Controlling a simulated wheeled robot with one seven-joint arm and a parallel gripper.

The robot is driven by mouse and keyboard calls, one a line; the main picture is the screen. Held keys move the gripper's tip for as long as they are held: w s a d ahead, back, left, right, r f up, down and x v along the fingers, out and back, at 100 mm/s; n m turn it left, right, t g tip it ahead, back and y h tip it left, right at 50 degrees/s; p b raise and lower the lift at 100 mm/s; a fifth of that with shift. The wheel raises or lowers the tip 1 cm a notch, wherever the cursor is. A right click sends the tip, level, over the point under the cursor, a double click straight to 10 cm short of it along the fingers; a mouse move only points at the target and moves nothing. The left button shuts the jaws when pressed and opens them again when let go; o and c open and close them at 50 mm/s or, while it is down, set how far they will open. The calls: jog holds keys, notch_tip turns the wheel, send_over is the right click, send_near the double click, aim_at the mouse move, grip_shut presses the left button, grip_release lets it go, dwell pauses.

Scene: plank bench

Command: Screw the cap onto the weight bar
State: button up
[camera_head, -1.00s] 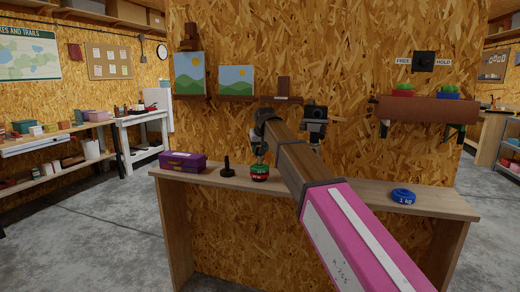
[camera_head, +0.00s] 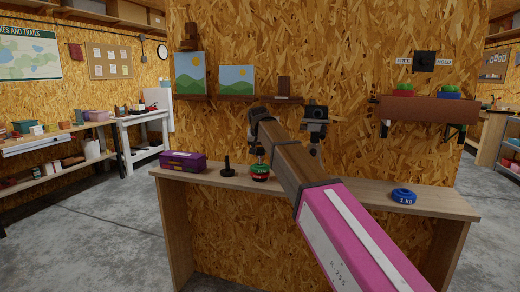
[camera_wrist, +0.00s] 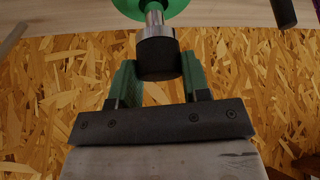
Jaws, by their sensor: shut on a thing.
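In the wrist view, my gripper (camera_wrist: 158,64) has its green fingers on both sides of a black cylindrical cap (camera_wrist: 158,50) and is shut on it. The cap is at the end of the silver weight bar (camera_wrist: 154,14), in line with it. I cannot tell how far it is threaded on. A green weight disc (camera_wrist: 138,8) surrounds the bar beyond the cap. In the head view, the stack of red and green weights (camera_head: 260,174) stands on the bench (camera_head: 330,192), with my gripper (camera_head: 257,154) above it. My arm partly hides this area.
A black upright peg on a round base (camera_head: 228,168) stands just left of the weights. A purple box (camera_head: 183,162) lies further left. A blue ring weight (camera_head: 403,196) lies at the right. A wooden wall (camera_head: 350,150) rises behind the bench.

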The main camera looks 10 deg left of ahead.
jog(key=shift+m+h, duration=0.8)
jog(key=shift+m, duration=0.6)
jog(key=o, duration=1)
